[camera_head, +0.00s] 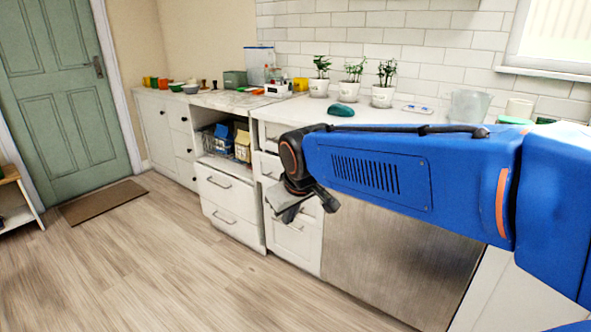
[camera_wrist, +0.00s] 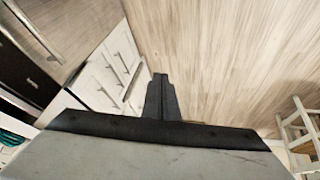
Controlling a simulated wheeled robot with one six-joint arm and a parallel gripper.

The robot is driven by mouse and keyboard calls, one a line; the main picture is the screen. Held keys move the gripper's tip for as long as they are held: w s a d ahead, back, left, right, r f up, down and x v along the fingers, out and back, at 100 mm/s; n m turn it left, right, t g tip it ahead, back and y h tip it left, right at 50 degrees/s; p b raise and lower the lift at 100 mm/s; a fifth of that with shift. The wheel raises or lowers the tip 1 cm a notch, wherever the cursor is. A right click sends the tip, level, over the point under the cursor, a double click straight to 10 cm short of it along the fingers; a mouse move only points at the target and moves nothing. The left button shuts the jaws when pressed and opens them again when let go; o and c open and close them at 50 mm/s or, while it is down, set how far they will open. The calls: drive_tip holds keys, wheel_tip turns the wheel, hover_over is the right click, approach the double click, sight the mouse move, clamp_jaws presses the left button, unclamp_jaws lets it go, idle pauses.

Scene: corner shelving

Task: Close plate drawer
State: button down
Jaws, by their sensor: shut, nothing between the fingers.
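My gripper (camera_head: 289,212) is shut and empty, tilted down in front of the white drawer column; its closed fingers also show in the wrist view (camera_wrist: 160,82). The column has an upper drawer (camera_head: 271,134) and a drawer below it (camera_head: 270,166); the gripper and wrist partly hide its lower fronts (camera_head: 293,238). To the left, a white unit has two wide lower drawers (camera_head: 226,188) with bar handles. White drawer fronts (camera_wrist: 105,75) lie left of the fingers in the wrist view. I cannot tell which is the plate drawer, or how far any drawer stands out.
A steel-fronted appliance (camera_head: 390,235) stands right of the column, partly behind my blue arm. Baskets sit in an open shelf above the wide drawers. Potted plants (camera_head: 353,80) stand on the counter.

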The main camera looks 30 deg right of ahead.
drive_tip(key=w+d+n+h, duration=0.1)
drive_tip(key=w+d, duration=0.5)
drive_tip(key=w, duration=0.3)
drive_tip(key=w+d+t+h, duration=0.1)
drive_tip(key=w+d, duration=0.5)
drive_tip(key=w, duration=0.3)
drive_tip(key=w+d+n, duration=0.1)
drive_tip(key=w+d, duration=0.5)
drive_tip(key=w, duration=0.3)
drive_tip(key=w+d+f, duration=0.7)
drive_tip(key=f, duration=0.1)
drive_tip(key=shift+w+f, duration=0.15)
drive_tip(key=shift+d, duration=0.15)
drive_tip(key=d, duration=0.2)
drive_tip(key=w+d, duration=0.1)
drive_tip(key=shift+w+d, duration=0.2)
drive_tip(key=shift+d, duration=0.2)
drive_tip(key=shift+w+d, duration=0.15)
drive_tip(key=shift+d, duration=0.15)
